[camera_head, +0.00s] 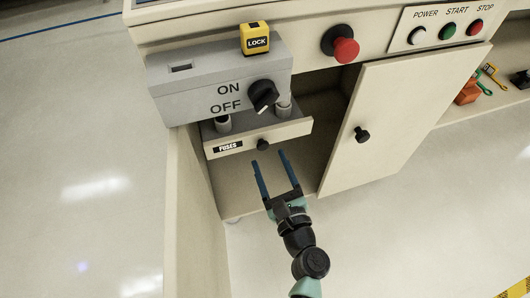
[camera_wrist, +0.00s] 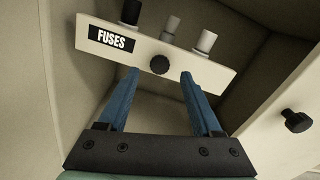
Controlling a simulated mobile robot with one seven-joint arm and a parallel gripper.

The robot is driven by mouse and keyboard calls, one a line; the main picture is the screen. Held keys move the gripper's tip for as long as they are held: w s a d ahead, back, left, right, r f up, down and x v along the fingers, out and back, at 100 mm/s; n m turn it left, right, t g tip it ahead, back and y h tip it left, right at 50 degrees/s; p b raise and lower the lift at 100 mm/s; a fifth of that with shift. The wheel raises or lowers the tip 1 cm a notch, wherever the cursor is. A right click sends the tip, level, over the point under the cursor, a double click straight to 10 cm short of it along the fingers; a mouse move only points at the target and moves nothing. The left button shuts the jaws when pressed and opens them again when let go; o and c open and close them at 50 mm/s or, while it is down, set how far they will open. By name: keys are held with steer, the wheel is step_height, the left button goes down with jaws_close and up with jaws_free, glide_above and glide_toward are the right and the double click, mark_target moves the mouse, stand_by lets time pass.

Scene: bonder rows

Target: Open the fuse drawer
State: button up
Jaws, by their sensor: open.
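The fuse drawer (camera_head: 240,146) is a cream front labelled FUSES with a round black knob (camera_head: 263,145). It sticks out below the grey switch box, and fuses (camera_head: 223,123) stand behind its front. In the wrist view the drawer front (camera_wrist: 196,70) spans the upper middle, its knob (camera_wrist: 159,64) between and just beyond my fingertips. One dark and two lighter fuses (camera_wrist: 206,41) show behind it. My gripper (camera_head: 268,156) is open with two blue fingers pointing at the knob; it also shows in the wrist view (camera_wrist: 159,74). I cannot tell whether the fingers touch the drawer front.
The grey switch box (camera_head: 215,85) with ON/OFF dial (camera_head: 263,95) and yellow LOCK padlock (camera_head: 255,39) is above. A red button (camera_head: 344,48) sits on the panel. The cabinet door (camera_head: 400,110) with black knob (camera_head: 362,134) stands right. Open floor lies left.

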mark_target(264, 148)
steer(key=shift+b+x, duration=0.4)
steer(key=shift+x, duration=1.75)
jaws_close()
